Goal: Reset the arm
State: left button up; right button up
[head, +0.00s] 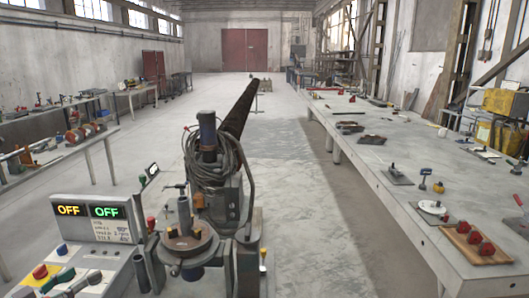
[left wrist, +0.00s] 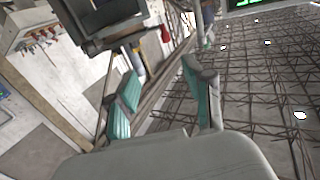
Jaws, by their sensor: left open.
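The auger positioner stands in the lower middle of the head view, with a long dark arm (head: 238,110) that slants up and away to the right. A column with looped black cables (head: 209,160) rises beside it, above a round base plate (head: 188,240) with a lever. A control panel (head: 95,230) at lower left has two displays reading OFF, one yellow and one green, and several coloured knobs. My left gripper (left wrist: 160,100) is open and empty in the left wrist view, its teal-padded fingers apart. I cannot make it out clearly in the head view. My right gripper is not in view.
A long grey workbench (head: 385,215) runs along the right, holding tools and a wooden tray (head: 478,262) with red parts. Shelves with tools (head: 65,150) line the left. The floor (head: 290,160) between is mostly clear. Roof trusses (left wrist: 265,110) fill the wrist view's right side.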

pick_arm(q)
jog(key=s+d+f+n+g+y, duration=0.1)
jog(key=d+f+g+y, duration=0.15)
jog(key=d+f, duration=1.15)
jog(key=s+d+f+n+g+y, duration=0.1)
jog(key=s+d+f, duration=0.1)
jog(key=s+d, duration=0.3)
jog(key=s+d+f+g+y, duration=0.1)
jog(key=s+d, duration=0.2)
jog(key=d, duration=0.4)
jog(key=s+d+r+n+g+y, duration=0.15)
jog(key=s+g, duration=0.25)
jog(key=s, duration=0.7)
jog(key=s+g+y, duration=0.2)
jog(key=s+g, duration=0.2)
jog(key=s, duration=0.7)
notch_tip(320, 180, down, 25)
jog(key=b, duration=0.1)
jog(key=s+a+f+g+b, duration=0.1)
jog(key=s+a+f+g, duration=0.1)
jog(key=s+f, duration=1.5)
notch_tip(320, 180, down, 2)
jog(key=shift+s+a+f, duration=0.1)
jog(key=shift+s+a, duration=0.2)
jog(key=shift+s, duration=0.1)
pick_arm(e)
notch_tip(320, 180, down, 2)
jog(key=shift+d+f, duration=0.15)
